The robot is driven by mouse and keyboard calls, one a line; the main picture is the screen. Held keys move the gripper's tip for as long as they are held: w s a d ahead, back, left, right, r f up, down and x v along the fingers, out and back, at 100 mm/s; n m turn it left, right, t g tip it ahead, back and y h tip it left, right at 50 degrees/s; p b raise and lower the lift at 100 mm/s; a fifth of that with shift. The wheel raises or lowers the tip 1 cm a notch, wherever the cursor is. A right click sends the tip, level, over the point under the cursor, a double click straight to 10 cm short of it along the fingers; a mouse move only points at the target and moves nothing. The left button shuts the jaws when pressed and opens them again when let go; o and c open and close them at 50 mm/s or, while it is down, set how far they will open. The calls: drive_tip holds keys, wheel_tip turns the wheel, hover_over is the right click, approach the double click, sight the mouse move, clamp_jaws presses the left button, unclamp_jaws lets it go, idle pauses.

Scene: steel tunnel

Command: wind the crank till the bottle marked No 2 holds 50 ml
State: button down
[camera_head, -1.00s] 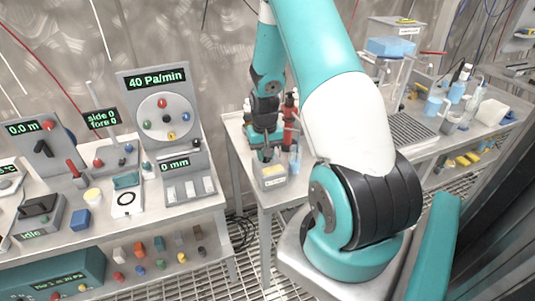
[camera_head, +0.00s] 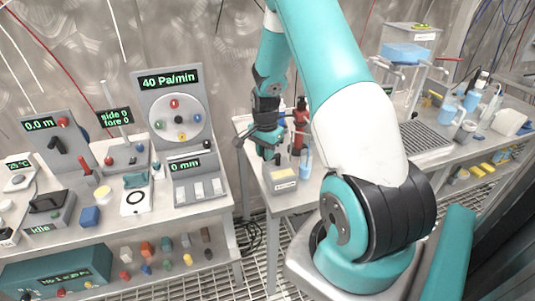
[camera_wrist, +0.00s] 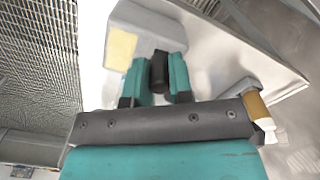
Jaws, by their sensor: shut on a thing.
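My gripper (camera_head: 267,150) is over the left part of the middle bench, just behind a small grey box with a pale yellow label (camera_head: 284,174). In the wrist view my gripper (camera_wrist: 158,82) has its two teal fingers closed on a black cylindrical handle (camera_wrist: 158,68). The handle looks like the crank's grip, but the rest of the crank is hidden. The grey box with its pale yellow face (camera_wrist: 120,47) lies beyond the fingers. A small blue vessel (camera_head: 305,160) and a red bottle (camera_head: 300,122) stand right of the gripper. No "No 2" mark or liquid level is readable.
The left bench carries a gauge panel reading 40 Pa/min (camera_head: 171,80), a 0 mm unit (camera_head: 197,178) and a blue cube (camera_head: 90,216). A dark grille (camera_head: 424,137) and several bottles are on the right bench. My upper arm blocks the middle of the head view.

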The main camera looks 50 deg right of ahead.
drive_tip(key=shift+w+d+m, duration=0.2)
drive_tip(key=shift+w+m, duration=0.1)
drive_tip(key=shift+m, duration=0.4)
drive_tip(key=shift+r, duration=0.1)
drive_tip(key=c, duration=1)
unclamp_jaws()
wheel_tip(320, 180, up, 17)
drive_tip(key=b, duration=0.2)
drive_tip(key=shift+r, duration=0.15)
